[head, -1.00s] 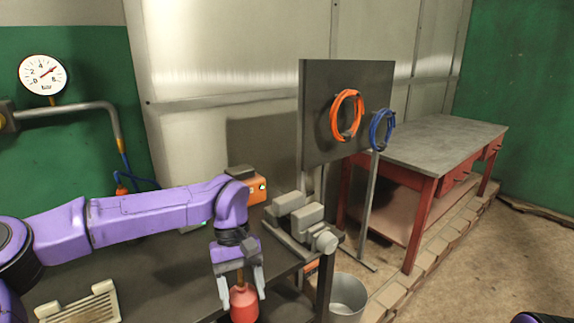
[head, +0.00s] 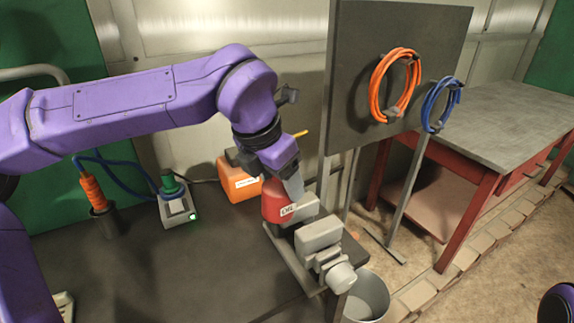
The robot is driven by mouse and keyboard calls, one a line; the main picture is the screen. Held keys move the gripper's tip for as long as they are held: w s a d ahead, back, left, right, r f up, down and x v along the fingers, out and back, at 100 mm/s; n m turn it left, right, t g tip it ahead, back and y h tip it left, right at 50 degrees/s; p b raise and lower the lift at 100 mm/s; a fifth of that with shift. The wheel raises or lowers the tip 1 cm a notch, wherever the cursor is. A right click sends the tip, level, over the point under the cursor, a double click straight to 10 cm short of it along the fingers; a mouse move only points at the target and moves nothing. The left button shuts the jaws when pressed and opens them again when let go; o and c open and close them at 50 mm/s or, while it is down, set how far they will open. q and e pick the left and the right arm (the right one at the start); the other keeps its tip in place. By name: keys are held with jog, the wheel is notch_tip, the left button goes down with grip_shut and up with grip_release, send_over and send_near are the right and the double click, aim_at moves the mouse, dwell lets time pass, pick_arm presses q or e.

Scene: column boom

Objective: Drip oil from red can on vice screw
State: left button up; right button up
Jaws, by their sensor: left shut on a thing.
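The red can (head: 276,203), labelled OIL, is in my left gripper (head: 291,188), whose visible finger lies along the can's upper right side. The can looks slightly tilted, and its top and spout are hidden behind my gripper. It overlaps the back of the grey vice (head: 318,236) in the picture; I cannot tell the gap between them. The vice stands at the right edge of the dark workbench (head: 190,275), its round screw end (head: 340,278) facing front right. My right gripper is out of view.
An orange box (head: 238,183) stands behind the can. A small grey device (head: 178,208) with a green top and an orange-handled tool in a dark holder (head: 104,221) stand left. A dark panel (head: 350,100) with coiled hoses rises behind the vice. A bucket (head: 367,297) is below right.

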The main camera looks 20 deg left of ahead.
aim_at(268, 219)
pick_arm(q)
jog(key=shift+s+a+f+g+y+p, duration=0.15)
jog(key=shift+s+f+g+y+p, duration=0.2)
jog(key=shift+s+g+p, duration=0.35)
notch_tip(268, 219, down, 2)
jog(key=shift+s+a+f+g+y+p, duration=0.2)
jog(key=shift+g+y+p, duration=0.25)
jog(key=shift+g+p, duration=0.35)
jog(key=shift+s+a+f+g+y+p, duration=0.15)
jog(key=shift+s+f+g+y+p, duration=0.15)
jog(key=shift+f, duration=0.25)
jog(key=shift+s+a+f+g+y+p, duration=0.2)
jog(key=shift+f+g+p, duration=0.2)
jog(key=shift+f, duration=0.15)
notch_tip(268, 219, down, 2)
jog(key=shift+s+f+g+y+p, duration=0.15)
jog(key=shift+f+g+y+p, duration=0.1)
jog(key=shift+g+y+p, duration=0.55)
jog(key=shift+s+a+f+g, duration=0.15)
jog(key=shift+s+f+g, duration=0.05)
jog(key=shift+f+g, duration=0.55)
jog(key=shift+g+y+p, duration=1)
jog(key=shift+g+p, duration=0.35)
jog(key=shift+p, duration=2.4)
